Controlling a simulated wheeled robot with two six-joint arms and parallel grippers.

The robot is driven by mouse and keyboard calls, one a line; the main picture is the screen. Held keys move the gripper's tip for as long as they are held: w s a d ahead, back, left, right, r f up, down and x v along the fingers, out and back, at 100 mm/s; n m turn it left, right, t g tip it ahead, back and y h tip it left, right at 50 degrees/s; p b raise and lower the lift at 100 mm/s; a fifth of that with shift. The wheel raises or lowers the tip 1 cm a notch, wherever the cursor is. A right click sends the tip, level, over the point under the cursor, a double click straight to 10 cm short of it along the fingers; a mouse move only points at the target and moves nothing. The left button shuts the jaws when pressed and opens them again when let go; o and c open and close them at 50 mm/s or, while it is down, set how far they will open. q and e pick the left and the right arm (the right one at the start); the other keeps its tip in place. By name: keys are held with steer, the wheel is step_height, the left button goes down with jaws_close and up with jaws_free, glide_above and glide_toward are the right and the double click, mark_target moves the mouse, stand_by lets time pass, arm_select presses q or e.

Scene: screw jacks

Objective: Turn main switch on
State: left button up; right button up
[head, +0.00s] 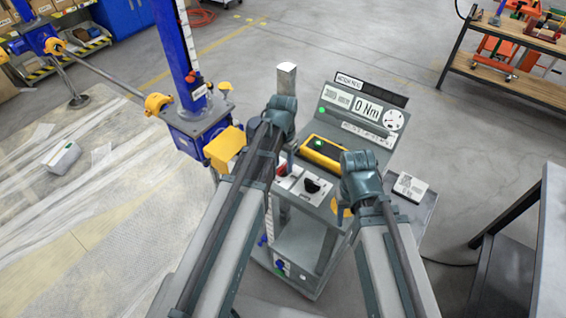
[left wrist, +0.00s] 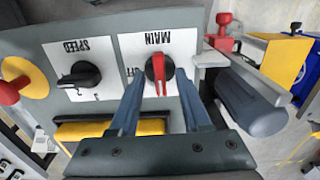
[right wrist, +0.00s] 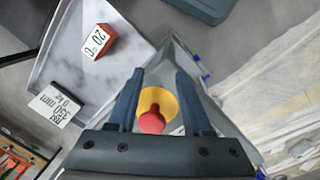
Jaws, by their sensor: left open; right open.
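The main switch (left wrist: 158,72) is a red handle on a black round base, on a white plate marked MAIN, in the left wrist view. The handle points down the picture; part of an OFF mark shows left of it. My left gripper (left wrist: 162,80) is open, its fingers on either side of the handle; contact cannot be told. In the head view my left gripper (head: 283,150) is over the switch panel and partly hides it. My right gripper (head: 346,205) is open at the console's right side. In the right wrist view a red button on a yellow disc (right wrist: 154,112) lies between its fingers.
The black SPEED knob (left wrist: 80,75) sits beside the main switch. A console display (head: 366,108) reads 0 Nm, with a yellow device (head: 322,153) below it. A blue screw jack (head: 190,125) stands at left. A side tray (right wrist: 85,80) holds an orange block (right wrist: 97,41).

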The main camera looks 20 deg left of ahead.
mark_target(283, 166)
arm_select(q)
step_height(283, 166, up, 14)
steer(key=p, duration=1.3)
steer(key=shift+f, duration=0.2)
arm_select(e)
step_height(283, 166, up, 14)
steer(key=shift+f, duration=0.15)
steer(key=shift+s+f, duration=0.1)
